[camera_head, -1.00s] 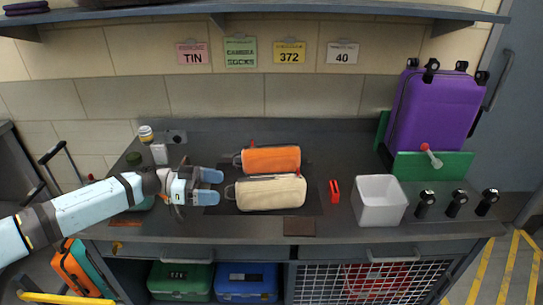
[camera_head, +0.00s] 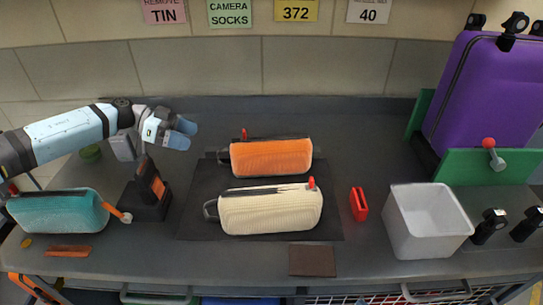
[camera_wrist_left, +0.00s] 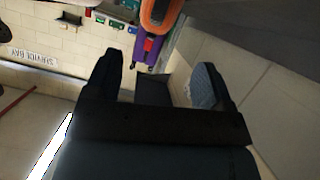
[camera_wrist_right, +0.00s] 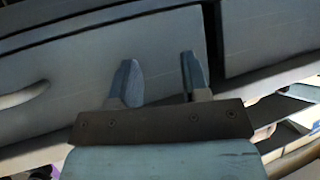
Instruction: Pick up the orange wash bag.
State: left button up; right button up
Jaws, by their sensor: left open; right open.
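The orange wash bag (camera_head: 271,158) lies on a dark mat (camera_head: 192,225) on the counter, behind a cream wash bag (camera_head: 270,211). A dark loop is at its left end. My left gripper (camera_head: 186,132) is open and empty, above the counter to the left of the orange bag and apart from it. An orange object, likely the same bag, shows at the top of the left wrist view (camera_wrist_left: 160,12), beyond the fingers. My right gripper (camera_wrist_right: 158,80) is open and empty in the right wrist view, in front of grey panels; it is not in the head view.
A teal bag (camera_head: 62,212) and a black stand (camera_head: 147,195) are at the left. A red clip-like object (camera_head: 359,204), a white bin (camera_head: 432,240) and a purple suitcase (camera_head: 484,95) are at the right. A brown patch (camera_head: 312,261) lies in front of the mat.

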aim_at(225, 149)
pick_arm(q)
jog(key=b+x, duration=0.2)
jog(key=x, duration=0.8)
jog(key=shift+s+d+f, duration=0.15)
jog(key=shift+d, duration=0.1)
jog(key=c, duration=1.2)
